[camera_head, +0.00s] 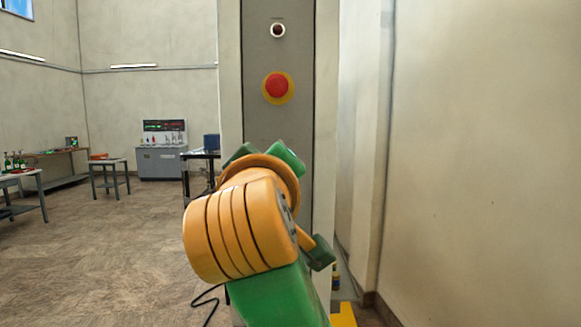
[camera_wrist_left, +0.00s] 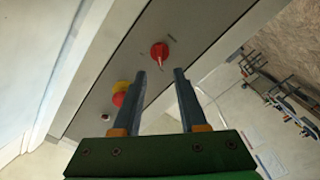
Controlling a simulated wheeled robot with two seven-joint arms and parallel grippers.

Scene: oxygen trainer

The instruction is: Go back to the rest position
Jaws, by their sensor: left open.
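My left arm, orange and green, rises from the bottom in the head view in front of a grey panel (camera_head: 262,128). Its gripper is mostly hidden there behind the orange wrist. In the left wrist view my left gripper (camera_wrist_left: 160,71) is open, its two blue-grey fingers apart with nothing between them. Beyond the fingertips is a red knob-like part (camera_wrist_left: 160,50) on the panel; whether they touch cannot be told. It is hidden in the head view. A red button on a yellow base (camera_head: 277,87) sits higher on the panel, also in the left wrist view (camera_wrist_left: 119,97). My right gripper is not in view.
A small round lamp (camera_head: 278,30) is above the button. A bare wall (camera_head: 470,150) closes off the right side. Open floor (camera_head: 110,230) lies to the left, with work tables (camera_head: 109,161) and a grey console (camera_head: 161,163) farther back.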

